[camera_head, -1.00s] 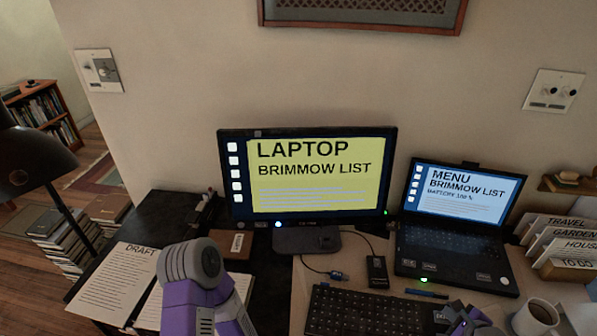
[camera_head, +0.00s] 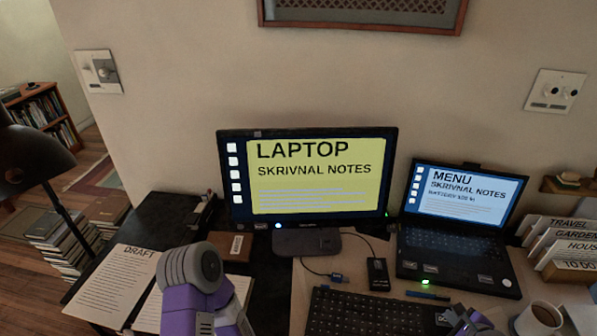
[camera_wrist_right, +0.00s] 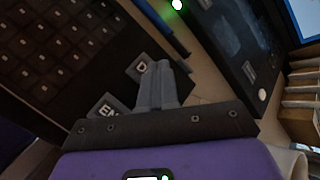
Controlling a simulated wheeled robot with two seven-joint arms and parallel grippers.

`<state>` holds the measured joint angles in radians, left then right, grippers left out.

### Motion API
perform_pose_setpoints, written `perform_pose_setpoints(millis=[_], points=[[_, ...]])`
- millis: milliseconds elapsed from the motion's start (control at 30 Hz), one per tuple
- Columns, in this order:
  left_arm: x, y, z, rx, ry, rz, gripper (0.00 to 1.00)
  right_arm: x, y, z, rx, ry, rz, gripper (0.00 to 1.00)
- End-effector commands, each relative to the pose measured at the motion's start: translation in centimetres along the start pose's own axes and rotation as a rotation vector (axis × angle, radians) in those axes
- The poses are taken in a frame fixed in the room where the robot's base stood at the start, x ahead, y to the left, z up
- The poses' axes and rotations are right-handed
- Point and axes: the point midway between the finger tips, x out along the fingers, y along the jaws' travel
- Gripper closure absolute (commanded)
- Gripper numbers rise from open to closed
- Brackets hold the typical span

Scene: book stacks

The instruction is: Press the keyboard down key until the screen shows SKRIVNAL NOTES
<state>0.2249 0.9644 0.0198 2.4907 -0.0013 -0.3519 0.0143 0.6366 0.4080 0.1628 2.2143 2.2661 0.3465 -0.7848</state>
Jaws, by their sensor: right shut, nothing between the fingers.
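The monitor (camera_head: 320,178) shows LAPTOP and SKRIVNAL NOTES on a yellow panel. The laptop screen (camera_head: 466,192) to its right shows MENU and SKRIVNAL NOTES. The black keyboard (camera_head: 360,315) lies at the bottom of the head view. My right gripper (camera_head: 462,318) is at the keyboard's right end; in the wrist view its fingers (camera_wrist_right: 160,68) are shut and empty. The tips are beside a grey key marked D (camera_wrist_right: 143,68), the rest of its label hidden. A key marked EN (camera_wrist_right: 108,108) is lower left. I cannot tell whether the fingers touch a key.
A white mug (camera_head: 538,318) stands close to the right of my right gripper. A card holder (camera_head: 565,268) is at the right edge. A DRAFT booklet (camera_head: 125,285) lies at left.

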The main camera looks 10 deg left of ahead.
Motion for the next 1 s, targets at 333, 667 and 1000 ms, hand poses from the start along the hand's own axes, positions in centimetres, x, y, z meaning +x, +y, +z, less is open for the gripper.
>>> perform_pose_setpoints(millis=[333, 667, 1000], points=[[-0.4, 0.1, 0.0, 0.000, 0.000, 0.000, 1.00, -0.7, -0.5, 0.5, -0.001, 0.000, 0.000, 1.00], [-1.6, 0.6, 0.1, 0.000, 0.000, 0.000, 1.00, -1.8, -1.4, 1.4, 0.000, 0.000, 0.000, 1.00], [-4.0, 1.5, 0.2, 0.000, 0.000, 0.000, 1.00, -4.2, -3.1, 3.1, -0.001, -0.001, 0.000, 1.00]])
